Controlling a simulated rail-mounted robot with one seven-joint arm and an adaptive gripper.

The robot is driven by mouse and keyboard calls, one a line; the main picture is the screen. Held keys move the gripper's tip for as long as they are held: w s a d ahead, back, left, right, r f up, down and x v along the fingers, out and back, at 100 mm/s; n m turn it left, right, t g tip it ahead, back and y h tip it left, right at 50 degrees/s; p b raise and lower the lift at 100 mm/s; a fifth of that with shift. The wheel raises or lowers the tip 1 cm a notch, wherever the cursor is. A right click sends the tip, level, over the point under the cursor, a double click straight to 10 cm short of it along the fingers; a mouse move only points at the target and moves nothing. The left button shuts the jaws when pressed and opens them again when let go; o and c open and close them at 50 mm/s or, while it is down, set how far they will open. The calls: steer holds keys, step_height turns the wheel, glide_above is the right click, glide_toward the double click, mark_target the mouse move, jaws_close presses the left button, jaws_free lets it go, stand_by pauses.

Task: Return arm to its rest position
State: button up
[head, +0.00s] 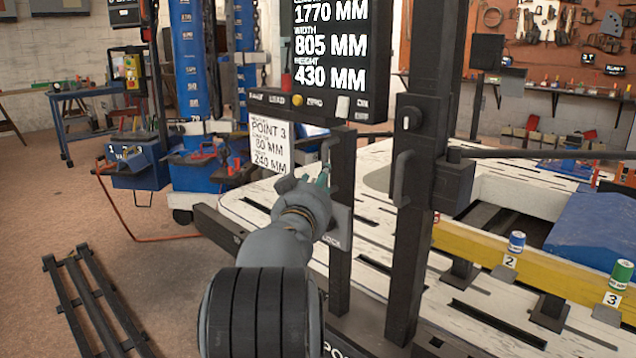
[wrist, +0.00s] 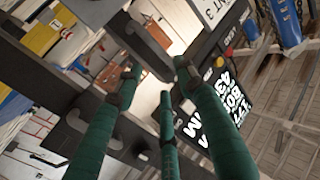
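My gripper (head: 323,180) is at the middle of the head view, at the end of my grey arm. Its green fingers reach toward a dark upright post (head: 342,160) with a grey plate marked LOCK (head: 338,238). In the wrist view my gripper (wrist: 158,82) has its green fingers spread apart, with nothing seen held between them. Dark frame parts lie just beyond the fingertips. Whether a fingertip touches the post cannot be told.
A taller dark post (head: 408,240) stands to the right of my gripper. A display (head: 330,75) with measurements stands behind. A yellow rail (head: 520,262) with numbered cans crosses the white slatted bench (head: 385,255). A black rack (head: 95,305) lies on the floor at left, with open floor around it.

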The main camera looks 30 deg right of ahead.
steer(key=x, duration=1.1)
steer(key=shift+w+d, duration=0.3)
steer(key=shift+w, duration=0.25)
steer(key=shift+s+r, duration=0.1)
